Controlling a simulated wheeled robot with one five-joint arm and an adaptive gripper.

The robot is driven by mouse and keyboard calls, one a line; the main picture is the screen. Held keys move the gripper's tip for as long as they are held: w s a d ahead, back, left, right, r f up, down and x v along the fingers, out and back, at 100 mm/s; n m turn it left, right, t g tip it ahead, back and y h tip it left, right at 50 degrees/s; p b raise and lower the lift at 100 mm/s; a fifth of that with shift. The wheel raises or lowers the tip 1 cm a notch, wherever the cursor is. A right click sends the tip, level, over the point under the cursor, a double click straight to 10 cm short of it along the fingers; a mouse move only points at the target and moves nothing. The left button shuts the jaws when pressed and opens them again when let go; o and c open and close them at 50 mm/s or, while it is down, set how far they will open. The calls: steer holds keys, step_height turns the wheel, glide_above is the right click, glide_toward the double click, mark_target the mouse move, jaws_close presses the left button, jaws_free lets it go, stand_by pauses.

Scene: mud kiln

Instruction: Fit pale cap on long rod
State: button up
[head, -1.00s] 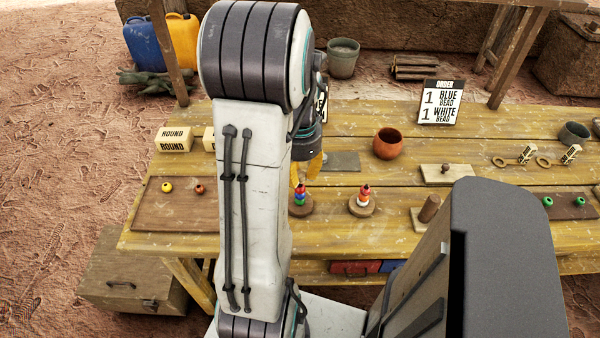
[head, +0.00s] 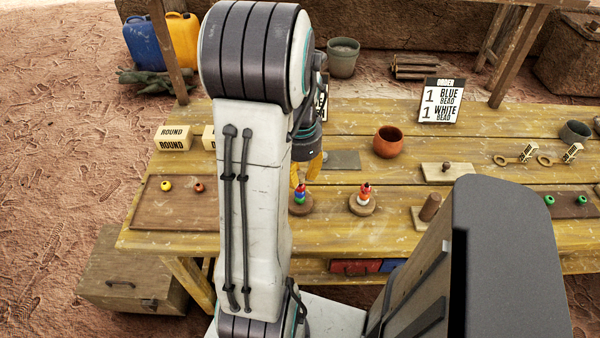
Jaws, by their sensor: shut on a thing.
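My gripper (head: 307,172), with yellow fingers, is left of the table's middle, mostly behind my own arm. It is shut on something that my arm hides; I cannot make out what. It is just above or behind a round wooden base with a stack of coloured beads (head: 301,196), red on top. A thick brown rod (head: 430,207) stands upright on a pale block to the right, partly behind my body. A shorter dark peg (head: 446,168) stands on another pale board. I cannot tell which is the long rod. No pale cap is clearly visible.
A second bead stack (head: 365,194) stands just right of the first. A terracotta bowl (head: 388,143), a grey plate (head: 343,160) and an order sign (head: 441,101) are behind. A brown tray (head: 150,212) with two beads lies left. Two ring-ended keys (head: 515,159) lie right.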

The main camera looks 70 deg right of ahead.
steer(key=shift+f+b, duration=0.45)
steer(key=shift+f, duration=0.15)
stand_by(0.8)
steer(key=o, duration=0.9)
steer(key=shift+c, duration=0.2)
steer(key=shift+r, duration=0.1)
steer(key=shift+r+p, duration=3.3)
steer(key=shift+r, duration=0.65)
